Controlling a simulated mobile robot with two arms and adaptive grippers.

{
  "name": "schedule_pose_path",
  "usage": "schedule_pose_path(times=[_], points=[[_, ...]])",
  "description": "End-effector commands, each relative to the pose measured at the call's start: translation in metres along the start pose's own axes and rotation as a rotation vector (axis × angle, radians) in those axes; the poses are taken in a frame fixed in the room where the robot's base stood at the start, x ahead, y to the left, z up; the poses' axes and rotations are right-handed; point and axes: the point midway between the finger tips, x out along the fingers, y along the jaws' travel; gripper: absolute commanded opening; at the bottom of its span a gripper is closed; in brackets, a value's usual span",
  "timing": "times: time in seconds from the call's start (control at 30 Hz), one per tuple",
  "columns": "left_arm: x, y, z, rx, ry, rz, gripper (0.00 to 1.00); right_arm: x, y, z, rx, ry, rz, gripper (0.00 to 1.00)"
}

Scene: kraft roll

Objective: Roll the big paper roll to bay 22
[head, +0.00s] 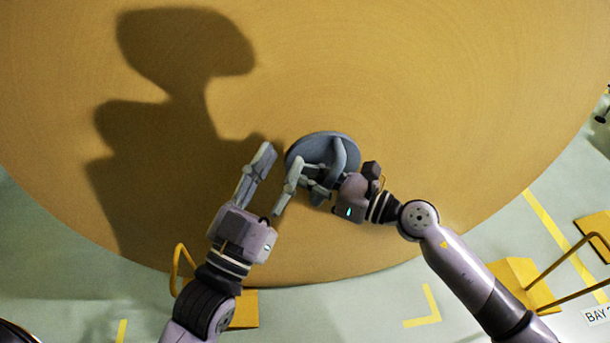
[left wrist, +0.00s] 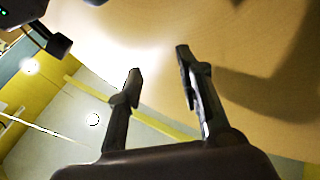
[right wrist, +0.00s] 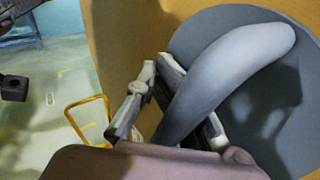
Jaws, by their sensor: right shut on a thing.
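The big paper roll (head: 480,110) is tan, and its wide round face fills most of the head view. A grey-blue disc (head: 305,147) with a raised bar handle (head: 344,157) sits at the middle of this face. My right gripper (head: 324,183) is shut on the handle; the right wrist view shows the curved handle (right wrist: 235,65) passing between its fingers. My left gripper (head: 281,157) is open and empty, just left of the disc and in front of the roll face. In the left wrist view its fingers (left wrist: 158,65) are apart with nothing between them.
A yellow stand with rails (head: 522,278) is at the lower right, near a partly cut-off "BAY 2" sign (head: 597,314). Another yellow stand (head: 243,308) is below the roll behind my left arm. A yellow corner mark (head: 427,312) lies on clear green floor.

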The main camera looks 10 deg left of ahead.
Motion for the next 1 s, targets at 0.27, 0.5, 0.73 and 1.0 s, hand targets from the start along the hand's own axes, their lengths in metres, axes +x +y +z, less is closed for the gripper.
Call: schedule_pose_path(times=[0.27,0.5,0.73,1.0], points=[[0.0002,0.0001,-0.0002,0.0,0.001,0.0,0.34,0.0122,0.0365,-0.0051,0.027,0.008,0.084,0.0],[0.0003,0.0002,-0.0003,-0.001,0.001,0.0,0.34,0.0123,0.0366,-0.0051,0.027,0.008,0.084,0.0],[0.0004,0.0001,-0.0004,0.0,0.001,0.0,0.34,0.0124,0.037,-0.0052,0.025,0.009,0.085,0.15],[0.0003,0.0,-0.0005,0.0,0.001,0.0,0.34,0.0124,0.0369,-0.005,0.019,0.009,0.085,0.33]])
